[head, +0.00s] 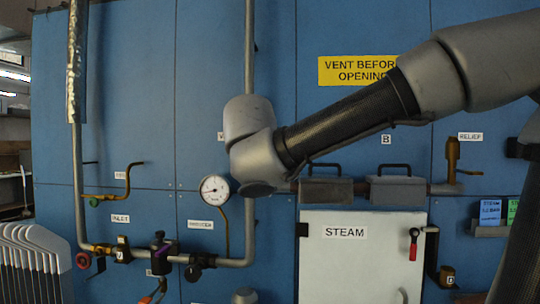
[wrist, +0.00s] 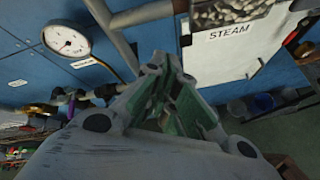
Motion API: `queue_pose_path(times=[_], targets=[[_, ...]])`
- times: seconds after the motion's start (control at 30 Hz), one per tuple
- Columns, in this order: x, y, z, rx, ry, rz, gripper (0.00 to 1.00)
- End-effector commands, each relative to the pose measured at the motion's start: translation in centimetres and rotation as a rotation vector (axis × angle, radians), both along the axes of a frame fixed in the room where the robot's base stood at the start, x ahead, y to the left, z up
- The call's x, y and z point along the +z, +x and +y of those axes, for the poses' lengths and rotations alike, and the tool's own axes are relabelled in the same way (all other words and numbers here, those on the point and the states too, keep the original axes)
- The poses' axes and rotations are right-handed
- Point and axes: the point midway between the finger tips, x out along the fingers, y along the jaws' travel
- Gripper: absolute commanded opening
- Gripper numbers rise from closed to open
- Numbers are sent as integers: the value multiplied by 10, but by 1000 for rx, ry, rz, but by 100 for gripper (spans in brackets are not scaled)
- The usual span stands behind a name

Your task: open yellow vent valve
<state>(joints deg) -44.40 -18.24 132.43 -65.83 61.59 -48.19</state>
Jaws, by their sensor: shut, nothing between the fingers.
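I cannot make out a valve that is clearly yellow and marked as a vent. A partly hidden label (head: 220,135) starting with V sits beside my arm. A brass fitting (head: 100,248) is on the lower left pipe, and it may be the brass part at left in the wrist view (wrist: 40,108). A brass relief valve (head: 453,160) stands at the right end of the pipe. My gripper (wrist: 170,68) has green-padded fingers, is shut and empty, and touches no valve that I can see. It is not visible in the head view.
A dial gauge (head: 215,190) is on the panel. The white STEAM door (head: 345,262) has a red handle (head: 413,244). Pipes, a red wheel (head: 82,260) and a black valve handle (head: 197,270) line the lower left. A yellow sign (head: 357,70) says to vent before opening.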

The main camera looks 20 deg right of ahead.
Motion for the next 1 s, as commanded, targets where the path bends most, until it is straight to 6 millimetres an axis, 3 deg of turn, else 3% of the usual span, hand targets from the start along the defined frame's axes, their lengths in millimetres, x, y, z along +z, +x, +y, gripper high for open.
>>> queue_pose_path(times=[0.1, 0.2, 0.37, 0.77, 1.0], targets=[[44, 13, 7, 141, -273, -40, 0], [58, 15, 9, 205, -424, -32, 0], [60, 15, 8, 243, -507, 4, 0], [58, 18, 6, 245, -512, 9, 0], [47, 46, -8, 239, -512, 12, 0]])
